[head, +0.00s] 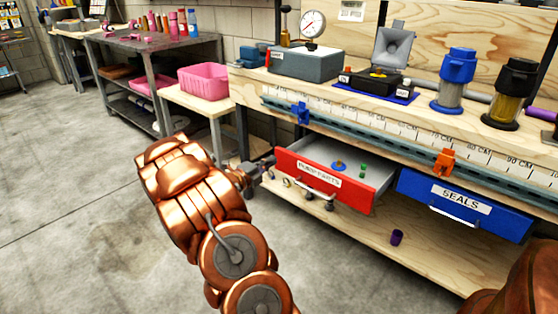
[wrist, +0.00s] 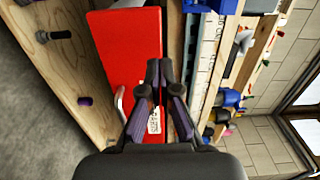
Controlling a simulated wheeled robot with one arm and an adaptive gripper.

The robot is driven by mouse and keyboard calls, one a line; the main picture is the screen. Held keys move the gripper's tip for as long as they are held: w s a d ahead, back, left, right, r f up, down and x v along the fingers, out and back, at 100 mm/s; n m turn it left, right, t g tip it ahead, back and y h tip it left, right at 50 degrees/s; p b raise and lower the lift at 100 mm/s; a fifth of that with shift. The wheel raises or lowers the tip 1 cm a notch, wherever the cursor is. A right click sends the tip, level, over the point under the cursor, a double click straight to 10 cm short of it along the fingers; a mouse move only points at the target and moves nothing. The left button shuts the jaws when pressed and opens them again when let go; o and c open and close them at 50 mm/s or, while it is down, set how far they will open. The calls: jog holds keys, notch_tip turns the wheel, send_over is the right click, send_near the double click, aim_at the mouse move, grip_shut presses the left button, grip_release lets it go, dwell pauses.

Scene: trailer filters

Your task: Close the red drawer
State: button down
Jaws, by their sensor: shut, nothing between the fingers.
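The red drawer (head: 350,196), with a white label and a metal handle, stands pulled out under the workbench in the head view. Its grey inside shows a blue part (head: 338,166) and small green parts (head: 363,170). In the wrist view its red front (wrist: 125,45) lies ahead of and beside the fingers, with part of the label and handle visible. My gripper (head: 268,161) is at the left end of the drawer front. In the wrist view my gripper (wrist: 160,70) has its fingers together and empty. I cannot tell whether they touch the drawer.
A blue drawer (head: 470,212) labelled SEALS is to the right. The wooden lower shelf (head: 420,262) holds a small purple cup (head: 397,237). A ruler rail (head: 400,130) with blue and orange clamps runs above the drawers. The concrete floor (head: 80,210) at left is clear.

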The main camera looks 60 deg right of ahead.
aim_at(284, 152)
jog(key=shift+b+x, duration=0.8)
jog(key=shift+x, duration=1.65)
jog(key=shift+d+r+p, duration=0.1)
jog(key=shift+r+p, duration=0.1)
jog(key=shift+p, duration=0.2)
